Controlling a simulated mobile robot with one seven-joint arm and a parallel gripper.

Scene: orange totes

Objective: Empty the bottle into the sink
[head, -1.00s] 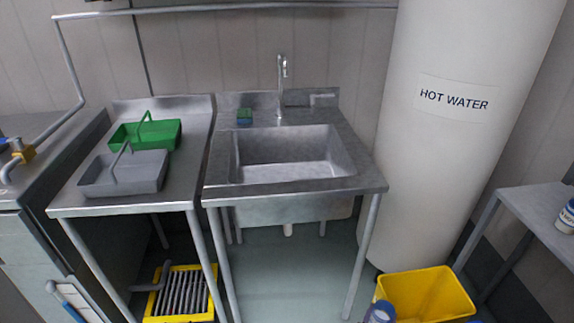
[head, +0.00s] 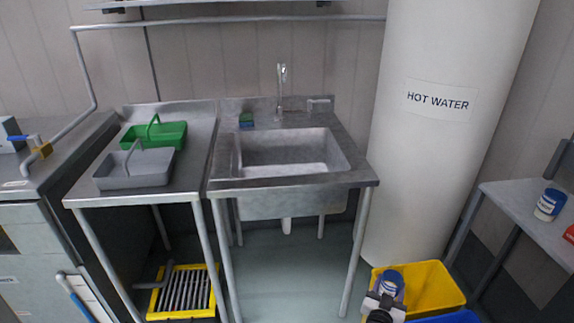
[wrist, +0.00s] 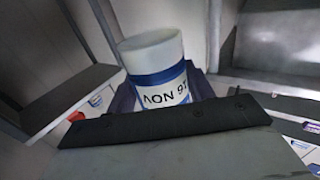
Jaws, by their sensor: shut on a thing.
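The sink (head: 298,181) is a steel basin set in a metal table, with an upright tap (head: 282,82) behind it. Its basin is open at the top and looks empty. My gripper (head: 385,299) is at the bottom right of the head view, in front of the yellow bin and well to the lower right of the sink. It is shut on the bottle (head: 391,279), which is blue and white. In the wrist view the bottle (wrist: 155,60) has a white top, a blue band and printed lettering, and sits between the dark fingers. Its lower part is hidden.
A yellow bin (head: 435,282) and a blue bin (head: 450,317) stand on the floor at lower right. A white hot water tank (head: 430,160) rises right of the sink. Green (head: 170,135) and grey (head: 135,178) trays lie on the left table. A side table (head: 515,207) holds another bottle (head: 549,204).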

